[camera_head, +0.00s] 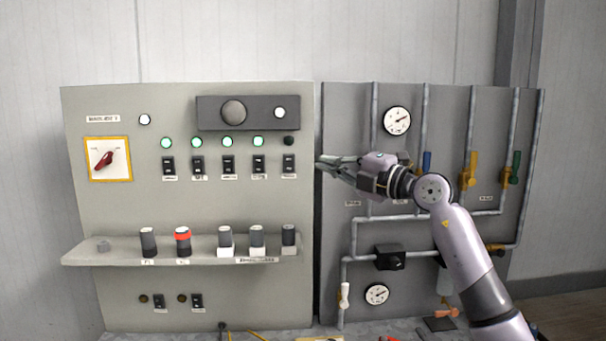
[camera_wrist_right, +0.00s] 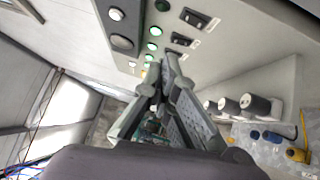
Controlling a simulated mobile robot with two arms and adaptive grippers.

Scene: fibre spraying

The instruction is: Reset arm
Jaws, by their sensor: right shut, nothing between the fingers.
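My right arm (camera_head: 470,255) comes in from the lower right in the head view. My right gripper (camera_head: 328,165) is shut and empty, and points left at the edge between the two panels. It is level with the row of black switches and appears in front of the panels; I cannot tell whether it touches one. In the right wrist view my right gripper (camera_wrist_right: 165,65) has its fingertips together, with the control panel (camera_wrist_right: 235,60) beyond them. My left gripper is in neither view.
The left control panel (camera_head: 80,210) has lit green lamps, a red rotary switch (camera_head: 104,159) and a shelf (camera_head: 120,250) with several knobs. The right panel (camera_head: 335,110) carries pipes, coloured valve handles and gauges (camera_head: 397,120). Loose items lie on the surface below the panels.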

